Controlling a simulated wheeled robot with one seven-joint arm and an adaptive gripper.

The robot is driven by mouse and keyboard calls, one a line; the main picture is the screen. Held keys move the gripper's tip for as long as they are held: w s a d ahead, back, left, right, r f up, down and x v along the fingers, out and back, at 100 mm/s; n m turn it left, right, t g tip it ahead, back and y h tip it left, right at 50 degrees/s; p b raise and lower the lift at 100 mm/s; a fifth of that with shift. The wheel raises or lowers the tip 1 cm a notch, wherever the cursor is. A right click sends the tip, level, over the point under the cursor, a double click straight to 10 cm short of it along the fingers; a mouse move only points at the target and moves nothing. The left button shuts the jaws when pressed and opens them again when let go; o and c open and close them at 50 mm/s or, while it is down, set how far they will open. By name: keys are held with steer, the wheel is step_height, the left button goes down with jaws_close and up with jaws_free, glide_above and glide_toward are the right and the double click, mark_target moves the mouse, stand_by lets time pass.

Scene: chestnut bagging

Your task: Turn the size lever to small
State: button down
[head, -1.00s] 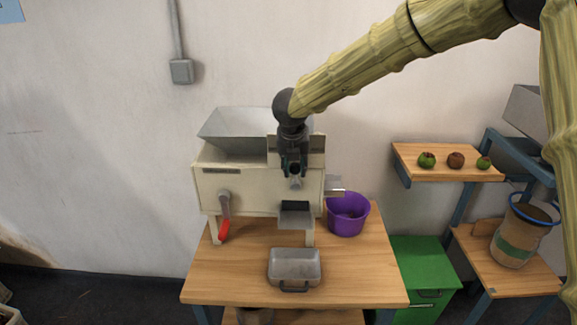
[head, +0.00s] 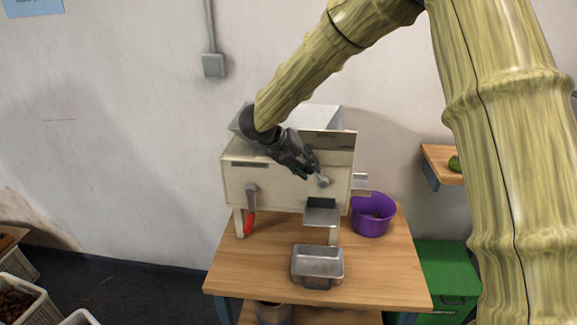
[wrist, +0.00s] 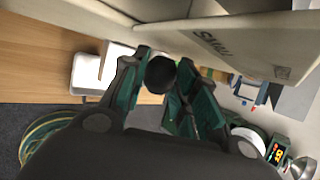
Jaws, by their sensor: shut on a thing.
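The size lever (head: 323,181) is on the front of the cream sorting machine (head: 270,188), below a grey label panel. My gripper (head: 314,172) comes in from the upper left, tilted, with its tips at the lever. In the wrist view, the lever's round black knob (wrist: 160,75) sits between the two green-black fingers, and my gripper (wrist: 158,85) is shut on it. Dark lettering that seems to begin "SM" (wrist: 212,42) shows on the panel near the fingers. The lever's shaft is mostly hidden by my gripper.
A crank with a red handle (head: 249,222) hangs at the machine's left front. A metal tray (head: 318,280) stands on the wooden table (head: 240,280) below the chute (head: 321,217). A purple bucket (head: 373,215) is at the right. A green box (head: 446,270) stands beside the table.

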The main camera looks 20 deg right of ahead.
steer(key=shift+f, duration=0.1)
stand_by(0.3)
steer(key=c, duration=1.1)
jaws_free()
steer(key=v, duration=1.2)
